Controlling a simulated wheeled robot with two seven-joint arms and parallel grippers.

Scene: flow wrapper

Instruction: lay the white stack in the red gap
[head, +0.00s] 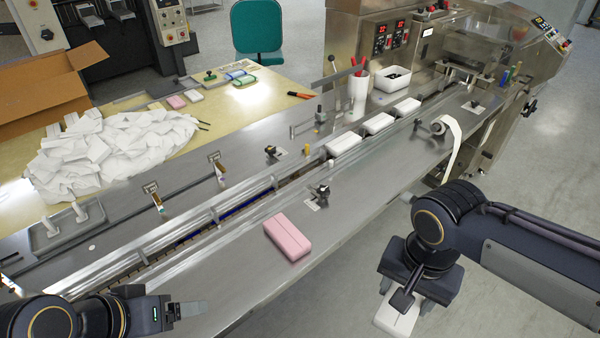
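A white stack (398,318) is at the bottom right, between the fingers of my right gripper (404,300), which appears shut on it, in front of the machine's steel deck. The gripper hides part of the stack. My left gripper (188,309) is at the bottom left near the deck's front edge, holding nothing visible; its finger spacing is unclear. The infeed channel (235,208) runs diagonally along the deck and shows a blue strip. I cannot make out a red gap. Several white stacks (378,123) lie in a row farther up the channel.
A pink stack (287,236) lies on the front deck. A small black clamp (319,196) stands behind it. A white cup with pens (358,93) and a white bin (392,79) stand beyond the channel. A pile of white wrappers (105,150) lies at the left.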

